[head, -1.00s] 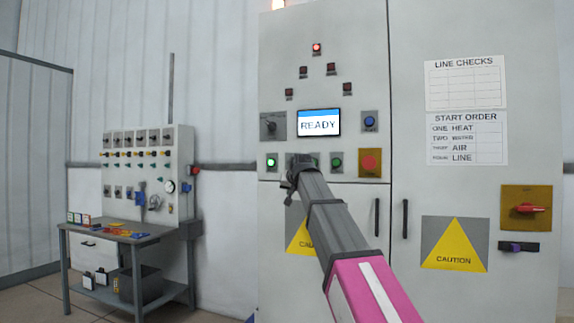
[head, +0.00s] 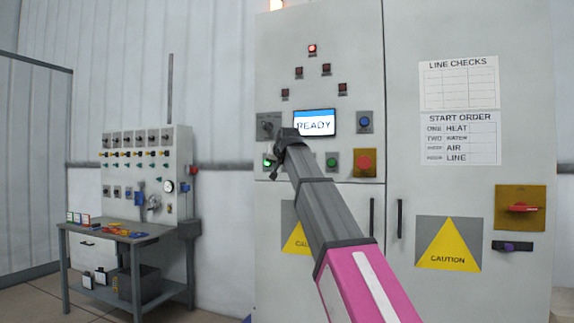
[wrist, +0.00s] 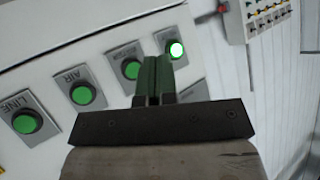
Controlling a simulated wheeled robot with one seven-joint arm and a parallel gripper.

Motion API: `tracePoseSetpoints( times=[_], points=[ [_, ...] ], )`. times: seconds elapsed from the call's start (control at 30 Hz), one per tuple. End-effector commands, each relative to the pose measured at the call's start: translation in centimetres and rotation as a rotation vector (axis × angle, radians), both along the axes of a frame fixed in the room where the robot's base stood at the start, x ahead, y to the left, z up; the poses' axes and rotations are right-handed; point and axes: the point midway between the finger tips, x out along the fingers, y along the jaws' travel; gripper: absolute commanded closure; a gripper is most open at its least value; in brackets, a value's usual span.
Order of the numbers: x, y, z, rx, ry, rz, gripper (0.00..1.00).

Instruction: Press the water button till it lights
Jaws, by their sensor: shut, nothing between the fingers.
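In the wrist view a row of green buttons runs across the pale panel. The water button (wrist: 131,69) is third from the left, between the air button (wrist: 82,95) and the lit heat button (wrist: 176,50). In the head view my gripper (head: 275,160) covers part of the button row, beside the lit heat button (head: 267,162), and the water button is hidden.
On the cabinet are a READY screen (head: 315,123), a red button (head: 365,162), a blue button (head: 364,121) and a rotary switch (head: 268,125). A workbench (head: 130,238) with small items stands at left. The air between cabinet and bench is clear.

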Motion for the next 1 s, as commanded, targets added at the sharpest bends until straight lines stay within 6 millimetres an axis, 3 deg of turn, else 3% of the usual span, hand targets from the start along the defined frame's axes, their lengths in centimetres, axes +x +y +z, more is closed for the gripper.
tracePoseSetpoints(
  times=[0.7,1.0],
  points=[
    [7.3,-2.6,0.1,0.001,0.0,0.0,1.0],
    [8.0,-2.9,0.0,0.0,0.0,0.0,1.0]
  ],
)
